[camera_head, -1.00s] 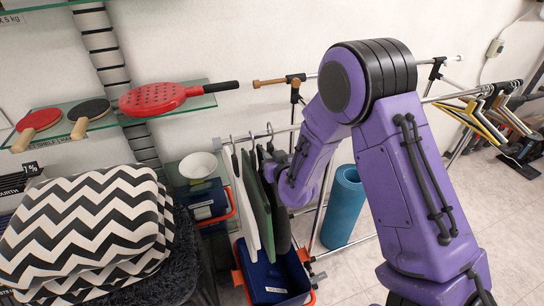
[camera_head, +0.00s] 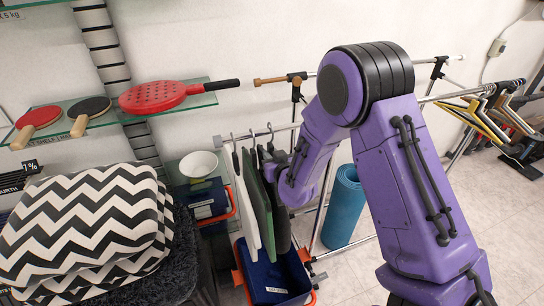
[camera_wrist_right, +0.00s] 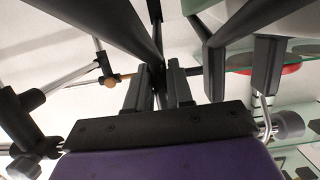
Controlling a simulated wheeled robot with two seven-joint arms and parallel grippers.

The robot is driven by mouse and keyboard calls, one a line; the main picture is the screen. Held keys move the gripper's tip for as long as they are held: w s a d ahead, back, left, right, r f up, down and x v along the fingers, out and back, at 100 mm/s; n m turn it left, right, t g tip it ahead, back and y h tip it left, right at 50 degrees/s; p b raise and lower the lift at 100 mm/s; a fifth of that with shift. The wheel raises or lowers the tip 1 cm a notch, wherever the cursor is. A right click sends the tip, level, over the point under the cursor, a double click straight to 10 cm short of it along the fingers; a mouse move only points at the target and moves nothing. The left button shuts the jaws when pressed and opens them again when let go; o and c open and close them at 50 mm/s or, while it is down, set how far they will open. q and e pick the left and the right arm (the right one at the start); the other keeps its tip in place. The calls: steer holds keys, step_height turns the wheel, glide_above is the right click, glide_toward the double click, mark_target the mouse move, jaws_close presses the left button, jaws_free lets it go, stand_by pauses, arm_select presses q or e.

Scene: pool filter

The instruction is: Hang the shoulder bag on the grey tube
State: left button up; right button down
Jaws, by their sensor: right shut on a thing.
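Several flat pieces hang from hooks on a metal tube (camera_head: 243,137) in the middle of the head view: a white one (camera_head: 247,200), a green one (camera_head: 259,205) and a dark one (camera_head: 281,225), which may be the shoulder bag. My right gripper (camera_head: 271,156) is at the top of the dark piece, partly hidden by my forearm. In the right wrist view the gripper (camera_wrist_right: 158,88) is shut on a thin black part, apparently a strap; I cannot tell which piece it belongs to. My left gripper is not in view.
A blue crate (camera_head: 308,274) with orange handles stands under the hanging pieces. A rolled teal mat (camera_head: 345,205) stands to the right. A glass shelf (camera_head: 190,105) with paddles is at upper left, and patterned cushions (camera_head: 85,225) are at left. Hangers (camera_head: 490,105) hang at far right.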

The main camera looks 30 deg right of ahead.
steer(key=shift+s+f, duration=0.15)
steer(key=shift+f, duration=0.15)
stand_by(0.4)
steer(key=c, duration=0.9)
jaws_free()
steer(key=shift+a, duration=0.1)
